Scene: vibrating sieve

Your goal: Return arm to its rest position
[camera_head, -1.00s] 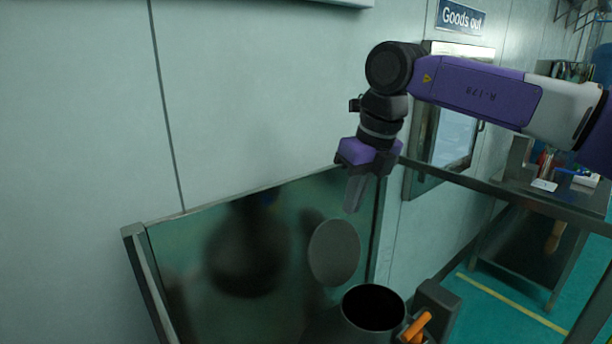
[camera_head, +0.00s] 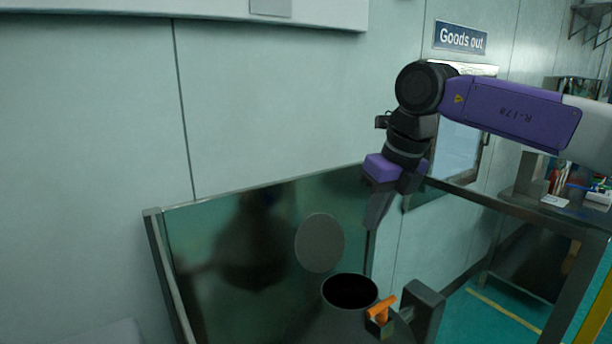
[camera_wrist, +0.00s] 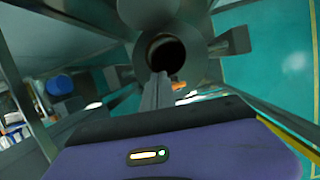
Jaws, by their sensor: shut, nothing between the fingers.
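My gripper (camera_head: 373,226) hangs from my purple and black arm, fingers pointing down, in front of the upright panel. Its fingers are together and hold nothing. In the wrist view my gripper (camera_wrist: 157,100) points towards a dark round opening. That opening belongs to the sieve machine (camera_head: 350,290), which stands below and a little left of the gripper in the head view. The gripper is apart from it. An orange handle (camera_head: 381,306) sits beside the opening and also shows in the wrist view (camera_wrist: 178,87).
A shiny metal panel (camera_head: 235,270) stands behind the machine. A grey wall with a "Goods out" sign (camera_head: 460,38) is behind. A bench (camera_head: 560,215) with small items stands at the right. A blue object (camera_wrist: 59,85) shows at the left of the wrist view. Green floor lies at the right.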

